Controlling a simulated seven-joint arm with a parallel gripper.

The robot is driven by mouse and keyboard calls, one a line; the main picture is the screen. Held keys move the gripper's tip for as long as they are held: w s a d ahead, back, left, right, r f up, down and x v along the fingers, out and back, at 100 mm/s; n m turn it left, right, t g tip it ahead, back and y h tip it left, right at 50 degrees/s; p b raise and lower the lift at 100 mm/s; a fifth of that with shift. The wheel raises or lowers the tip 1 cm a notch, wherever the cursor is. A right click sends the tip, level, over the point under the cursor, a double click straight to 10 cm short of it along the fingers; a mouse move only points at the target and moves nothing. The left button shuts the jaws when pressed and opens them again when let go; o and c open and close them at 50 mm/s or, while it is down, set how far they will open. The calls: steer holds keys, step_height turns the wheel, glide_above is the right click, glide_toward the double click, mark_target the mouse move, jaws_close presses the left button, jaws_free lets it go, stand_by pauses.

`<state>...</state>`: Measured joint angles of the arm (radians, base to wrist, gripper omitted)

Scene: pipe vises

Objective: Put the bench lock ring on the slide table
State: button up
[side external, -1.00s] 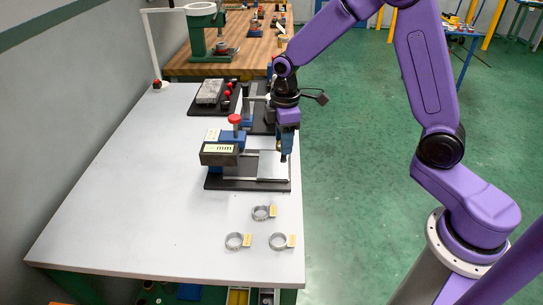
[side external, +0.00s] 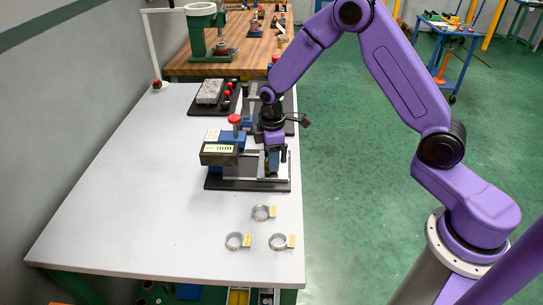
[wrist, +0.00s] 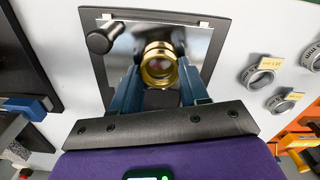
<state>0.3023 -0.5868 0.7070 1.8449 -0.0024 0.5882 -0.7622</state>
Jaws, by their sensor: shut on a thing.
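My gripper (side external: 272,172) points down, low over the slide table (side external: 240,180) of the vise at the bench's right edge. In the wrist view my gripper (wrist: 158,75) is shut on a brass ring (wrist: 159,62), round with an open bore. The slide table is a shiny plate in a dark frame (wrist: 203,22) directly behind the ring. I cannot tell whether the ring touches the plate. The fingers hide the ring in the side view.
Three grey rings with yellow tags lie on the bench, one nearest the vise (side external: 261,213). The vise has a dark jaw block (side external: 219,155) and a red knob (side external: 234,118). A dark cylindrical knob (wrist: 102,39) stands left of the brass ring. The bench's left half is clear.

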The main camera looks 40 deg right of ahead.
steer(key=shift+f, duration=0.1)
steer(key=o, duration=1.1)
steer(key=shift+c, duration=0.2)
step_height(320, 180, up, 12)
steer(key=s+r, duration=0.1)
steer(key=s, duration=1.5)
steer(key=s+d+r, duration=0.1)
steer(key=s+r, duration=0.1)
steer(key=s, duration=1.5)
steer(key=shift+d+r+n, duration=0.2)
steer(key=shift+r+n, duration=0.05)
steer(key=shift+n, duration=0.05)
